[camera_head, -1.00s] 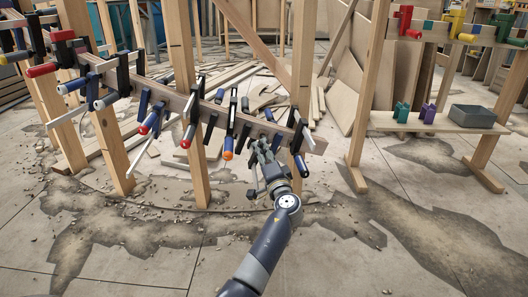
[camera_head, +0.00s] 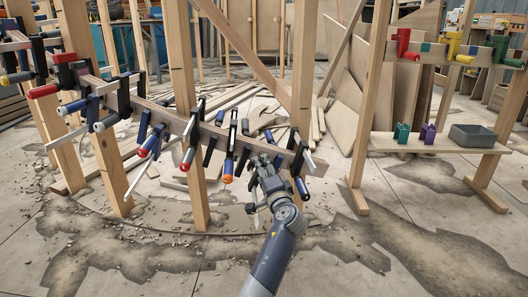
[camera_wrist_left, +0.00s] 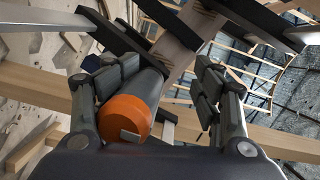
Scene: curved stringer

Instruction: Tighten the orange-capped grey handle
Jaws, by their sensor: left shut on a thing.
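The orange-capped grey handle (camera_wrist_left: 147,84) lies between the fingers of my left gripper (camera_wrist_left: 162,88), with its orange cap (camera_wrist_left: 124,117) facing the left wrist camera. The gripper is shut on the handle, which rests close against the left finger in that view. In the head view my left gripper (camera_head: 261,168) is at the right part of the sloping wooden beam (camera_head: 161,112), and the handle it holds is hidden behind it. A blue handle with an orange end (camera_head: 228,171) hangs just left of the gripper. My right gripper is not in view.
Several clamps line the beam on both sides, including a red-ended one (camera_head: 187,157) and a blue one (camera_head: 301,187) near the gripper. Wooden posts (camera_head: 192,150) stand behind. A shelf (camera_head: 395,147) holds a grey bin (camera_head: 472,135) at right.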

